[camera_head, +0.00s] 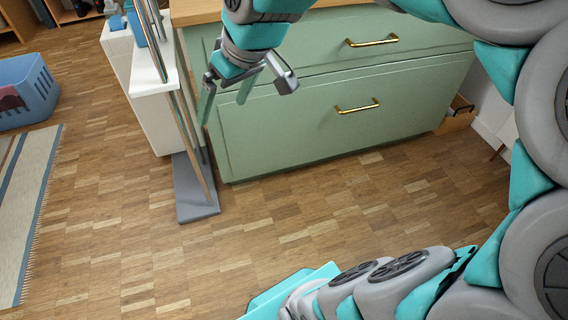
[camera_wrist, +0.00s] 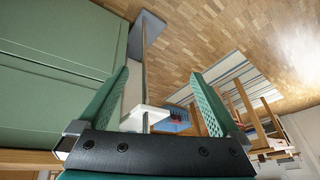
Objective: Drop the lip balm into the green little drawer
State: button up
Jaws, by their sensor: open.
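A green cabinet has two drawer fronts with brass handles: an upper drawer (camera_head: 320,60) and a larger lower drawer (camera_head: 300,125). Both look shut in the head view. Green fronts (camera_wrist: 45,85) also fill the left of the wrist view. My gripper (camera_head: 226,98) is open and hangs in front of the cabinet's left part. In the wrist view the gap between my fingers (camera_wrist: 160,76) holds no grasped object. I cannot make out the lip balm in either view.
A blue basket (camera_head: 38,92) and a striped rug (camera_head: 28,210) lie farther left. The wooden floor (camera_head: 290,220) before the cabinet is clear.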

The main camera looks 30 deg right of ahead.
jog(key=s+f+m+g+h, duration=0.1)
jog(key=s+f+g, duration=0.2)
jog(key=s+f, duration=0.4)
jog(key=s+f+m+g+h, duration=0.1)
jog(key=s+f+m+g, duration=0.1)
jog(key=s+f, duration=0.5)
jog(key=s+g, duration=0.1)
jog(key=s, duration=0.5)
jog(key=shift+s+a+f+h, duration=0.15)
jog(key=shift+s+a+h, duration=0.05)
jog(key=shift+s+h, duration=0.2)
notch_tip(320, 180, up, 6)
jog(key=p, duration=0.5)
jog(key=shift+w+f+p, duration=0.1)
jog(key=shift+f+p, duration=0.05)
jog(key=shift+p, duration=0.15)
jog(key=shift+c, duration=0.2)
